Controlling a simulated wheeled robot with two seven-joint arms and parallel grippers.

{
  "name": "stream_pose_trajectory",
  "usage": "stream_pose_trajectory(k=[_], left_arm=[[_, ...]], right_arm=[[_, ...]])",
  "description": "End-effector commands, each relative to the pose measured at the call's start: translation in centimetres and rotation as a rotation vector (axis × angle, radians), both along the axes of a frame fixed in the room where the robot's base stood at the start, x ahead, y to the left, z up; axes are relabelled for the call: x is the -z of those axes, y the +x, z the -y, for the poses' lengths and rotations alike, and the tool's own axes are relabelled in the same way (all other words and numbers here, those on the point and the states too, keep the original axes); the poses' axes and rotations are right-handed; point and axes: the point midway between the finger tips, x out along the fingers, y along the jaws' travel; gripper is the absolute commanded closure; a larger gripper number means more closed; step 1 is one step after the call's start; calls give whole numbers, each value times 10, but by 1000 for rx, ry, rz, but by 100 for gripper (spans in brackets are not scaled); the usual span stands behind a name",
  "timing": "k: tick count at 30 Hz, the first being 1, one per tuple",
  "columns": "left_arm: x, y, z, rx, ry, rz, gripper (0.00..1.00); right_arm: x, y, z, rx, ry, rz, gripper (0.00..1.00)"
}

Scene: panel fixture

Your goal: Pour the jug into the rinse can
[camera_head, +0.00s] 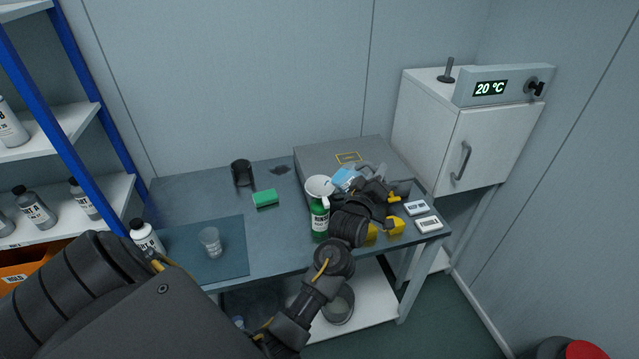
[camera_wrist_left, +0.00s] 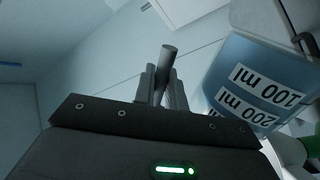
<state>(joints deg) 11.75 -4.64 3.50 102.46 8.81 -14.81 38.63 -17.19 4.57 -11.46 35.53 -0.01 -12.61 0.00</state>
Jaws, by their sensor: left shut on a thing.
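The jug (camera_head: 346,178) is clear with blue liquid. It is tilted, just right of and above the white funnel (camera_head: 319,187). The funnel sits on the green rinse can (camera_head: 320,218), which stands on the bench's front part. My left gripper (camera_head: 376,187) is shut on the jug's handle, right of the can. In the left wrist view, the gripper's fingers (camera_wrist_left: 165,88) close around a grey bar, with the jug (camera_wrist_left: 258,82) beside them, its volume marks upside down. The can shows at that view's right edge (camera_wrist_left: 293,151). I cannot make out a stream. My right gripper is not in view.
A green sponge (camera_head: 265,198), black cup (camera_head: 241,172) and clear beaker (camera_head: 210,242) stand left on the bench. A white bottle (camera_head: 147,237) is at the left edge. A grey panel (camera_head: 325,153) is behind. Two small devices (camera_head: 428,224) and a white cabinet (camera_head: 440,130) are at right.

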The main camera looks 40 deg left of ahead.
Motion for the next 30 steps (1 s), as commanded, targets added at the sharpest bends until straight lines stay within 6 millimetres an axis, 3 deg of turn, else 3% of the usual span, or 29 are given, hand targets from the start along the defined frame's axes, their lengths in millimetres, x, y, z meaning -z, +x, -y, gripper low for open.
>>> stream_pose_trajectory(k=[30], left_arm=[[-8,-1,-3,1,-44,19,100]], right_arm=[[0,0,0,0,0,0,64]])
